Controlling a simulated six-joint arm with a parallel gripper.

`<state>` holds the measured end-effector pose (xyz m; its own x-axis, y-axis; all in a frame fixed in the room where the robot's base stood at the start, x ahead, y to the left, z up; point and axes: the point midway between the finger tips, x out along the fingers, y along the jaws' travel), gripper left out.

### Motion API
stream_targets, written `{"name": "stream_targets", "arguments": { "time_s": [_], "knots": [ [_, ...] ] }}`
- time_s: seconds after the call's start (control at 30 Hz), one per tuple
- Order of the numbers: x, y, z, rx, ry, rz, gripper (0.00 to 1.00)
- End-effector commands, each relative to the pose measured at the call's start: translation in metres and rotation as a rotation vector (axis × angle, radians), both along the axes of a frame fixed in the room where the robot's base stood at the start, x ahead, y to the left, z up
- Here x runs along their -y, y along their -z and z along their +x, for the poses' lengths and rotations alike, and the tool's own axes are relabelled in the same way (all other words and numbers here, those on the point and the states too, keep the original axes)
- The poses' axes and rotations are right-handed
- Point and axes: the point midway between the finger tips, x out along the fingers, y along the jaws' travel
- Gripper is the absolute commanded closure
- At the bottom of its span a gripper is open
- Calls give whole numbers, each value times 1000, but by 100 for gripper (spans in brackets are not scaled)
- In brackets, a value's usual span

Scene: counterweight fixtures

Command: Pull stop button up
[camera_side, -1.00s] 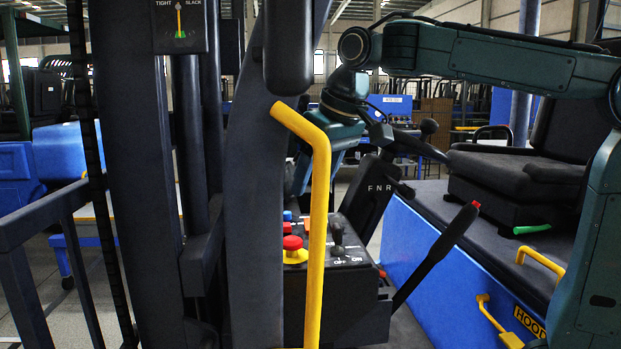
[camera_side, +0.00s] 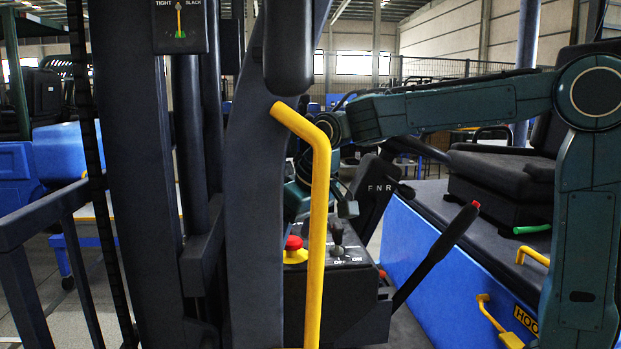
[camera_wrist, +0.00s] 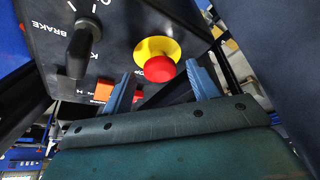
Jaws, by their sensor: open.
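The red mushroom stop button (camera_wrist: 159,69) sits on a round yellow base (camera_wrist: 155,47) on the dark control panel. In the side view my gripper is mostly hidden behind the post and rail, just above the panel.
The yellow grab rail (camera_side: 317,240) and dark post (camera_side: 253,200) stand in front of the panel. A black brake knob (camera_wrist: 83,45) and an orange switch (camera_wrist: 103,91) are near the button. A red-tipped lever (camera_side: 437,254) rises to the right.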

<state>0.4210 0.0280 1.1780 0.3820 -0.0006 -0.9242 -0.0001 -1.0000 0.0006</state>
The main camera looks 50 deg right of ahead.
Motion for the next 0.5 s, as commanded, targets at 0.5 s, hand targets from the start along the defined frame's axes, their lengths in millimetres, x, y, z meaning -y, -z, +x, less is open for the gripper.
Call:
{"name": "stream_targets", "arguments": {
  "time_s": [0.5],
  "knots": [
    [0, 2, 1, 1, 0, 0, 76]
  ]
}}
